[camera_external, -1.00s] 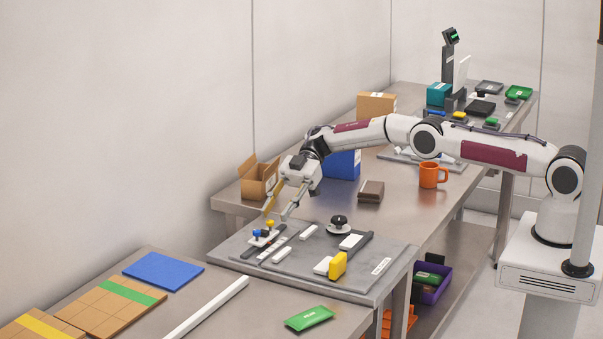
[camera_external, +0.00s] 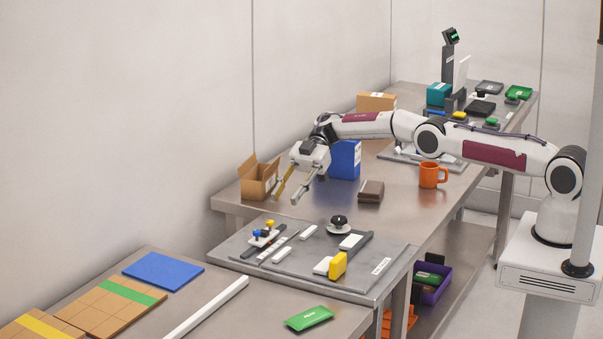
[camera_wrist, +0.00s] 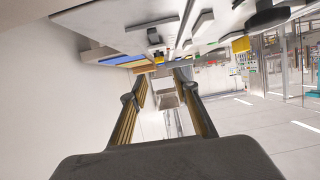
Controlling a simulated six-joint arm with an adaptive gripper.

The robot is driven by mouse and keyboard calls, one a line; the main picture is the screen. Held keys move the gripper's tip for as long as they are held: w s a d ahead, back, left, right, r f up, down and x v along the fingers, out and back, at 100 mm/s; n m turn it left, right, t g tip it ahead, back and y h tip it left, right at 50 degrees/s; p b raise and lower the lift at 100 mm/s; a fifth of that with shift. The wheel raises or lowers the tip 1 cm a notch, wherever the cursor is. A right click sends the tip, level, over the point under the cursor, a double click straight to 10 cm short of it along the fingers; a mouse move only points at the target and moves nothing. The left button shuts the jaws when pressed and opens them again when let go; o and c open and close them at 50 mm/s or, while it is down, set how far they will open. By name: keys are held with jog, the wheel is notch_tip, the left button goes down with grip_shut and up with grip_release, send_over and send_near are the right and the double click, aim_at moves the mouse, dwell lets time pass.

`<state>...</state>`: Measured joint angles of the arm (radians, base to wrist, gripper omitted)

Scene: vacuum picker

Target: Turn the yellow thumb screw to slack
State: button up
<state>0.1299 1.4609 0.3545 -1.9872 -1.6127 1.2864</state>
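The yellow thumb screw (camera_external: 270,223) stands on a small white block beside two blue parts (camera_external: 257,233), on the left part of the grey board (camera_external: 320,279). My gripper (camera_external: 285,200) is above and behind the board, apart from the screw, with its two fingers spread and nothing between them. In the wrist view my gripper (camera_wrist: 161,78) also shows two separated fingers with an empty gap. The screw is too small to make out surely in the wrist view, and its turned position cannot be told.
The board also carries a black knob (camera_external: 338,221), a yellow block (camera_external: 338,265) and white bars (camera_external: 309,232). An open cardboard box (camera_external: 258,182) and a blue box (camera_external: 345,160) stand behind. An orange mug (camera_external: 430,175) and a brown block (camera_external: 371,191) are to the right.

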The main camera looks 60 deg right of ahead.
jog(key=shift+a, duration=0.2)
jog(key=a+r+n+y, duration=0.2)
jog(key=a+r, duration=1.6)
jog(key=a, duration=0.1)
jog(key=w+a+r+m+t, duration=0.3)
jog(key=w+r+m+t, duration=0.2)
jog(key=r+t, duration=0.15)
jog(key=w+a+r+m+t, duration=0.4)
jog(key=r+t, duration=0.1)
jog(key=r, duration=0.3)
jog(key=d+f+m+t+h, duration=0.1)
jog(key=d+f+m+h, duration=0.8)
jog(key=f+m+h, duration=0.15)
jog(key=s+d+f+g+h, duration=0.2)
jog(key=s+d+f+g, duration=0.2)
jog(key=s+f, duration=0.2)
jog(key=s+d+f+g+h, duration=0.3)
jog(key=s+f, duration=0.4)
jog(key=f, duration=0.3)
jog(key=shift+s+d+f+g, duration=0.2)
jog(key=shift+d+f+g, duration=0.1)
jog(key=shift+d+g, duration=0.15)
jog(key=shift+m, duration=0.25)
